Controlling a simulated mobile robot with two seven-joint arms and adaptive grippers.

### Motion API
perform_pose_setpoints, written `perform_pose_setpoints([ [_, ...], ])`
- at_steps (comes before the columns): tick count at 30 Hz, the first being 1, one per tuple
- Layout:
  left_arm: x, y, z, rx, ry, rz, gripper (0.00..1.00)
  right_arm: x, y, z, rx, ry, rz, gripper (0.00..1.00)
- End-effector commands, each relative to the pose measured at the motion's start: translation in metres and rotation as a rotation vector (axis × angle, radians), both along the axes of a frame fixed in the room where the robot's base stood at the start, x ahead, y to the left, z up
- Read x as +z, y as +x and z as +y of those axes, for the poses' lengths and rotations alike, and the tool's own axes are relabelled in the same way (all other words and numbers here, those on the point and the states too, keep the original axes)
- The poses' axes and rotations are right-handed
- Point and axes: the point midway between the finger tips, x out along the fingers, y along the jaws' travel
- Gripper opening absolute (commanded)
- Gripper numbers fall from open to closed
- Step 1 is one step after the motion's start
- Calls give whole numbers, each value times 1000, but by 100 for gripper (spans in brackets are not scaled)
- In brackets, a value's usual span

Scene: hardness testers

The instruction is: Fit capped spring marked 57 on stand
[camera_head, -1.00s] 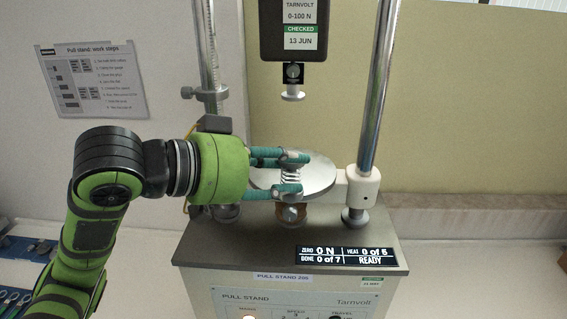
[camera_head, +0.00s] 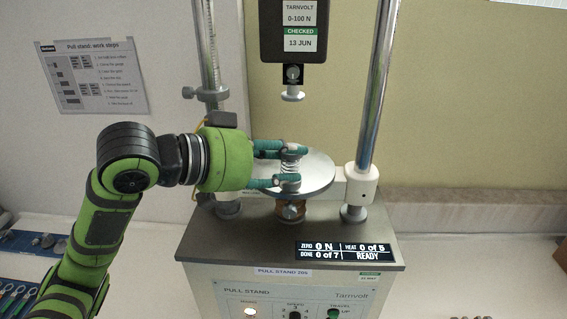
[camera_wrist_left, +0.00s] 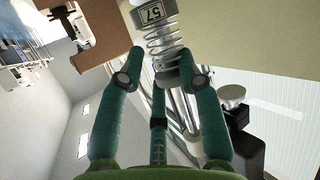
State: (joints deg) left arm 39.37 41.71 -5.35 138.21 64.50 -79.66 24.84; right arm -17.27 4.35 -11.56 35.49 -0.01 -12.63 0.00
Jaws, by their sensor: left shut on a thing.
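The capped spring (camera_head: 290,166) stands roughly upright over the round metal plate (camera_head: 322,172) of the pull stand (camera_head: 225,243). In the left wrist view its cap (camera_wrist_left: 152,13) reads 57, turned over in the picture, with bare coils and a second metal end beyond. My left gripper (camera_head: 284,165) reaches in from the left, shut on the spring, with a teal finger on each side. The fingers also show in the left wrist view (camera_wrist_left: 166,70). I cannot tell whether the spring's lower end touches the plate. My right gripper is not in view.
A dark force gauge (camera_head: 293,30) with a small metal fitting (camera_head: 293,95) hangs above the spring. Steel columns (camera_head: 377,90) rise on both sides. A display (camera_head: 345,251) reads 0 N and READY. A work-steps sheet (camera_head: 92,77) is on the wall.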

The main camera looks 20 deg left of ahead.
Motion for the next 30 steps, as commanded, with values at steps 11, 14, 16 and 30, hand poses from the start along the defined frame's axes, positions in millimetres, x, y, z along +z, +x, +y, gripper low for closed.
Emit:
perform_pose_setpoints([
  [11,0,15,4,0,-2,0,0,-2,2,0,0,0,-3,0],
  [14,0,19,5,0,-2,0,0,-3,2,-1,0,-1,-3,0],
  [16,0,21,6,0,-2,0,0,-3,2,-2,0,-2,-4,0],
  [30,0,39,11,-2,-2,-1,0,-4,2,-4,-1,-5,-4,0],
])
